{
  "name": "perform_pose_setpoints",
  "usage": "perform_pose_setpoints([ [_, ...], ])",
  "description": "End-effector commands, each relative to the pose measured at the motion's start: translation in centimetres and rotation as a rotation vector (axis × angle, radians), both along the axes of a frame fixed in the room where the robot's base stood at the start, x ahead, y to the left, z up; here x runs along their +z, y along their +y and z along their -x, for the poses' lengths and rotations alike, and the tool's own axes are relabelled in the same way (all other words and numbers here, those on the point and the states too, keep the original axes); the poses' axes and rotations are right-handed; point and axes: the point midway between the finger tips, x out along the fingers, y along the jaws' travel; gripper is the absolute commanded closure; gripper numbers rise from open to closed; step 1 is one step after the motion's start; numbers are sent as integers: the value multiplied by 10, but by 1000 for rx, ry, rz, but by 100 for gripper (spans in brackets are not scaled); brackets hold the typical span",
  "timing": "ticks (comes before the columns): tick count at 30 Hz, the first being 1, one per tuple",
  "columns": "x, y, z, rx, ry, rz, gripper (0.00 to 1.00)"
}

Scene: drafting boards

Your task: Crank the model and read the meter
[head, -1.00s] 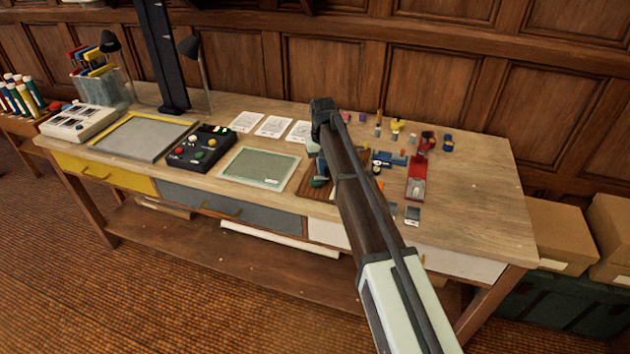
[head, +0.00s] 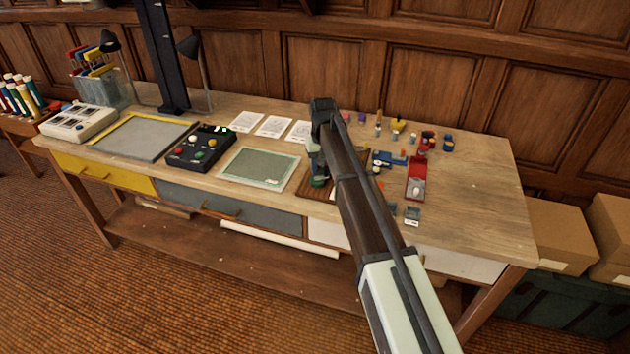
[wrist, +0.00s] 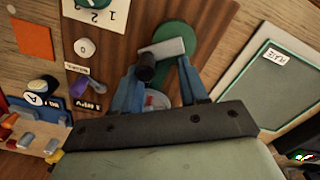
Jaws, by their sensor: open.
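In the wrist view, a crank with a grey bar (wrist: 165,48) and a dark round knob (wrist: 146,68) sits over a green disc (wrist: 183,72) on a brown wooden board (wrist: 120,35). My gripper (wrist: 157,72) is open, its two blue fingers spread above the board. The knob lies between the fingers, nearer the left one; I cannot tell whether they touch. A small round part, grey and red, shows below the knob between the fingers. In the head view my gripper (head: 317,168) hangs over the board, and my arm hides much of the model. I cannot make out a meter reading.
A green framed panel (head: 260,167) lies left of the board. A black box with coloured buttons (head: 200,147) stands farther left. A red device (head: 416,186) and several small parts lie to the right. White cards (head: 272,126) lie behind. The table's right end is clear.

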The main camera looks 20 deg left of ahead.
Motion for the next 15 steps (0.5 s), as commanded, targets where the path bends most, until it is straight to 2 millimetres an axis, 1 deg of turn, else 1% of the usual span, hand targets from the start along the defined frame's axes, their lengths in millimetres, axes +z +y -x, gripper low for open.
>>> perform_pose_setpoints([
  [10, 0, -1, 2, 1, 5, 3, 55],
  [15, 5, -1, 2, 1, 4, 3, 55],
])
